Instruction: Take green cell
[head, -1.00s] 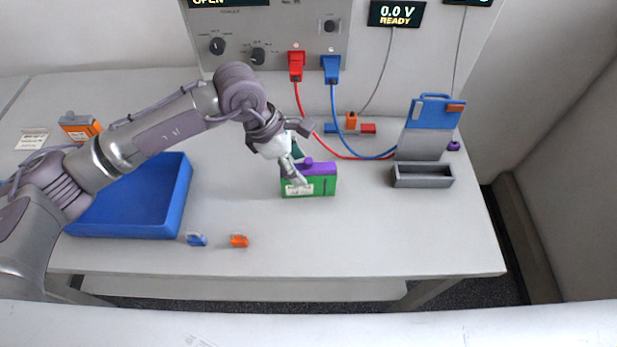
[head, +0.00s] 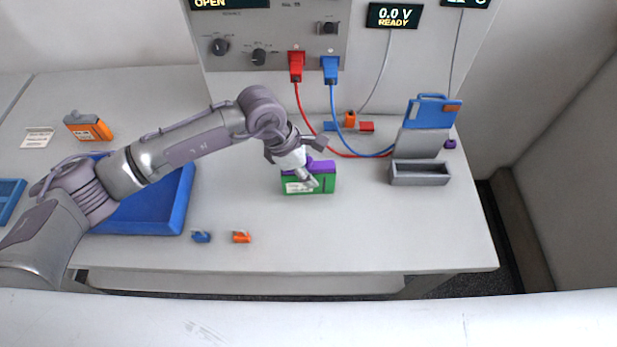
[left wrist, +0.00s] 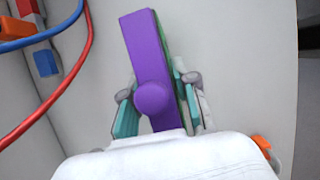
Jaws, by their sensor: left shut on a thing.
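The green cell (head: 323,186) has a purple top and a white label on its front. It stands upright on the table in the middle of the head view. My left gripper (head: 311,172) is at the cell from above and shut on it. In the left wrist view the cell's purple top (left wrist: 147,60) with its round knob lies between the two fingers of my left gripper (left wrist: 155,112). The fingers hide part of the cell's sides. My right gripper does not show.
A grey open holder (head: 420,181) with a blue-topped stand (head: 432,111) behind it is at the right. A blue tray (head: 175,208) lies left under my arm. Small blue (head: 202,237) and orange (head: 242,237) clips lie in front. Red and blue cables run behind the cell.

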